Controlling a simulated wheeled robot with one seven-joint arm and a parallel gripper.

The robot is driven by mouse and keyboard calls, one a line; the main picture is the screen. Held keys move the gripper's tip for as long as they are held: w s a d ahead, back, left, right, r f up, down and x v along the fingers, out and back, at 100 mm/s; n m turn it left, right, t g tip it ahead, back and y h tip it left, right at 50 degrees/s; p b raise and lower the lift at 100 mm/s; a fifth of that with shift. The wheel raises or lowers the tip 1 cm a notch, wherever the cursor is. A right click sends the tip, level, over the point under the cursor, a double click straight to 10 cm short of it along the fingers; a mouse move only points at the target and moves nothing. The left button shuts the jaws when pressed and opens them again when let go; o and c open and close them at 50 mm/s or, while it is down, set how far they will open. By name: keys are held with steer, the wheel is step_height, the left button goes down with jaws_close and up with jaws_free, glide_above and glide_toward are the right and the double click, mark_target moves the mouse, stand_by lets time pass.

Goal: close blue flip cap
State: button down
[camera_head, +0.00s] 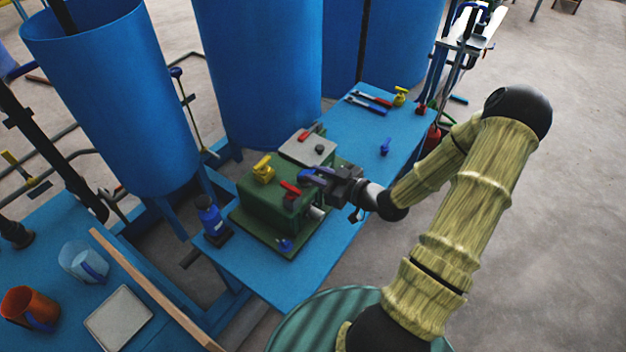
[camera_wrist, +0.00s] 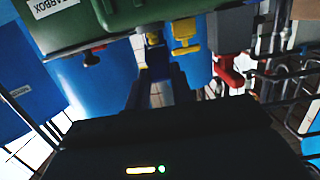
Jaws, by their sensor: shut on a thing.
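A blue flip cap (camera_head: 312,179) sits at the right side of the green gearbox (camera_head: 262,210) on the blue table. My gripper (camera_head: 325,179) reaches in from the right and is shut on it. In the wrist view the dark blue cap (camera_wrist: 155,55) shows between my two fingers (camera_wrist: 157,85). The wrist body hides the lower part of that view, and the fingers hide part of the cap. I cannot tell its exact angle.
A red lever (camera_head: 290,188) and a yellow valve handle (camera_head: 263,169) stand close left of my gripper. A blue bottle (camera_head: 210,216) and a blue knob (camera_head: 284,244) are nearby. Large blue tanks (camera_head: 255,70) stand behind. Tools (camera_head: 368,103) lie at the table's far end.

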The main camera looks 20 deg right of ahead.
steer(key=f+t+y+b, duration=0.1)
steer(key=t+b, duration=0.1)
steer(key=b, duration=0.1)
steer(key=f+t+y+b, duration=0.1)
steer(key=b, duration=0.3)
steer(key=f+t+y+b, duration=0.2)
steer(key=b, duration=0.2)
steer(key=shift+s+d+f+t, duration=0.1)
steer(key=shift+s+d+t, duration=0.2)
steer(key=shift+s, duration=0.1)
steer(key=c, duration=1.2)
jaws_free()
